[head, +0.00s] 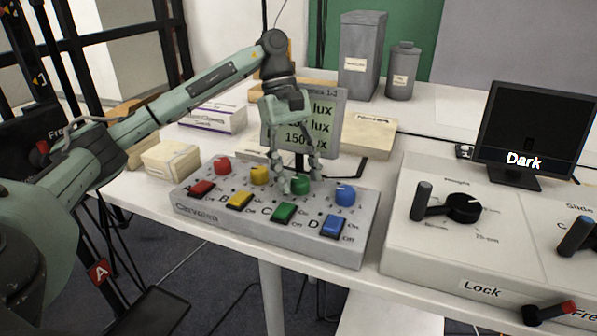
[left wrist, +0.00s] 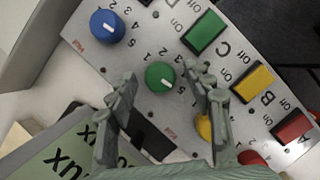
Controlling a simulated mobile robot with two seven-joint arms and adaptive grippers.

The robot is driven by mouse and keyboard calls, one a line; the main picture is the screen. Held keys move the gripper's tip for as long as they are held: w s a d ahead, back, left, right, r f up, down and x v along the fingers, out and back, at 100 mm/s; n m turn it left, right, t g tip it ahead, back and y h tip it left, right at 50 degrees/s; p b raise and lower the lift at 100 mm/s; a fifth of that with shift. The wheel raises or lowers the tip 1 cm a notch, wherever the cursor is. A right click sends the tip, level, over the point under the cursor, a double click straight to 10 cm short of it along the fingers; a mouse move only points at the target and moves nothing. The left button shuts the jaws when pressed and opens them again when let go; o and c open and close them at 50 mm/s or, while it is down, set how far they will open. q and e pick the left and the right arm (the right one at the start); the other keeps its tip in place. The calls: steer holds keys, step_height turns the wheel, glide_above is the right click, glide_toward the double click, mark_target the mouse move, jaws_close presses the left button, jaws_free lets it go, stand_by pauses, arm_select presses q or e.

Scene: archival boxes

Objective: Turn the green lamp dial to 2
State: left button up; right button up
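The green dial (head: 300,184) is on the grey control box (head: 300,235), between the yellow dial (head: 259,174) and the blue dial (head: 345,194). In the left wrist view the green dial (left wrist: 160,76) lies just beyond and between my fingertips, with a white pointer mark and printed numbers around it. My left gripper (head: 300,181) is open above the dial, its fingers pointing down on either side; it also shows in the left wrist view (left wrist: 163,80). I cannot tell whether a finger touches the dial. My right gripper is not in view.
A red dial (head: 222,165) and several coloured switches line the box. A sign with lux values (head: 303,125) stands behind. A second control box (head: 465,240) and a monitor reading "Dark" (head: 535,130) are at right. Small boxes (head: 170,160) lie at left.

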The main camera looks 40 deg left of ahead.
arm_select(q)
steer(key=c, duration=1.1)
